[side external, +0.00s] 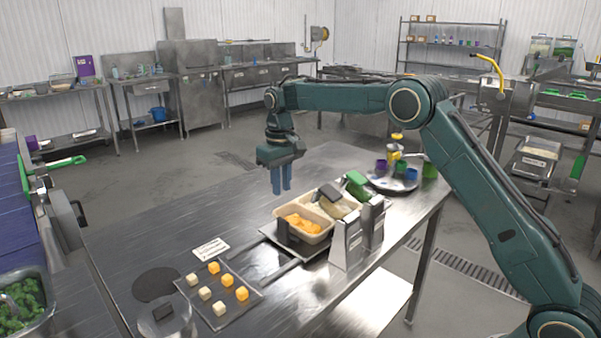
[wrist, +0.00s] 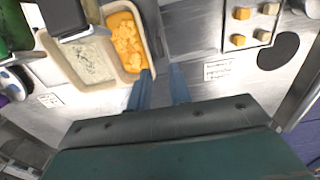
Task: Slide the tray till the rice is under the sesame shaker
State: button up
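A pale two-part tray (side external: 279,216) holds orange food and pale, speckled rice (side external: 342,206). In the wrist view the rice (wrist: 92,62) lies left of the orange food. I cannot tell which is the sesame shaker. In the wrist view the dark head (wrist: 62,16) covers part of the rice side. My gripper (side external: 281,191) points down above the table, left of the tray. Its blue fingers (wrist: 161,75) stand apart with nothing between them.
Metal brackets (side external: 350,240) stand along the tray's near right side. A round plate (side external: 376,184) with small cups is behind.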

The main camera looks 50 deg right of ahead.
aim_at(282, 219)
notch_tip(282, 219, down, 13)
jog(key=shift+f, duration=0.1)
dwell(0.6)
grip_shut()
